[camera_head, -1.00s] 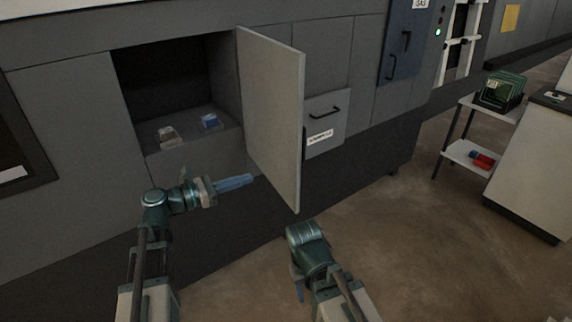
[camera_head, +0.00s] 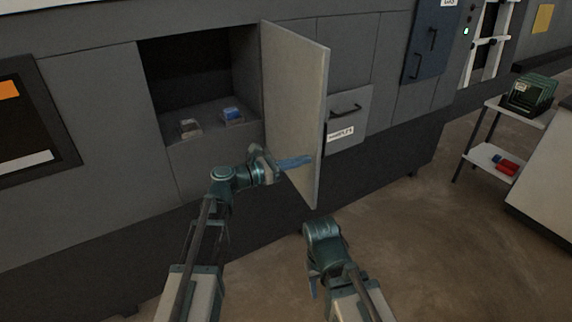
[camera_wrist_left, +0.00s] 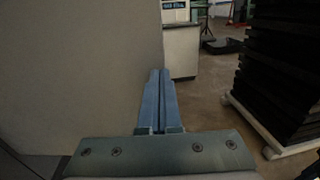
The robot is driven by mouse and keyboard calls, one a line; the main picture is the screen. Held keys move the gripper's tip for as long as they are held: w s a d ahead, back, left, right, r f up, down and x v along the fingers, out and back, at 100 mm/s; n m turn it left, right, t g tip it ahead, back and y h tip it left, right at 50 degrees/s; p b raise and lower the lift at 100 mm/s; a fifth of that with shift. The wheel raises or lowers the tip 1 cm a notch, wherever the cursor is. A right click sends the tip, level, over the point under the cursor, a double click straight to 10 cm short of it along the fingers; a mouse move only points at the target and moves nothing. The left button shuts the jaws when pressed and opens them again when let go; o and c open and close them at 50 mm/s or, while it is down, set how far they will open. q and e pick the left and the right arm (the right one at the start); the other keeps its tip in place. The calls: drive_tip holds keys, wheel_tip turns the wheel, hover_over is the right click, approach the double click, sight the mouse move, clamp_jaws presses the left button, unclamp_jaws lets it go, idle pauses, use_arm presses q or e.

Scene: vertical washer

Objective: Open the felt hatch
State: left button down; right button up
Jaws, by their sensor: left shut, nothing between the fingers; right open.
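The hatch door (camera_head: 292,95) is a pale grey panel standing swung out from the machine front, at the right edge of an open dark compartment (camera_head: 195,80). My left gripper (camera_head: 308,160) is shut and empty, its blue fingers in front of the door's inner face near the lower free edge. In the left wrist view the fingers (camera_wrist_left: 158,78) lie beside the door (camera_wrist_left: 80,70), which fills the left side. I cannot tell whether they touch it. My right gripper (camera_head: 313,284) is open, low in front of the machine, pointing down and partly hidden by its wrist.
A whitish item (camera_head: 190,128) and a blue item (camera_head: 232,116) lie on the compartment floor. Right of the door is a labelled grey drawer (camera_head: 346,115) with a handle. A shelf stand (camera_head: 500,160) stands at the right. A dark stack (camera_wrist_left: 288,70) shows in the wrist view.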

use_arm(q)
drive_tip(key=shift+w+d, duration=0.35)
drive_tip(key=shift+d, duration=0.3)
drive_tip(key=x, duration=1)
drive_tip(key=shift+w+d, duration=0.3)
drive_tip(key=shift+w, duration=0.05)
drive_tip(key=s+a, duration=0.8)
drive_tip(key=s, duration=0.3)
drive_tip(key=shift+a, duration=0.15)
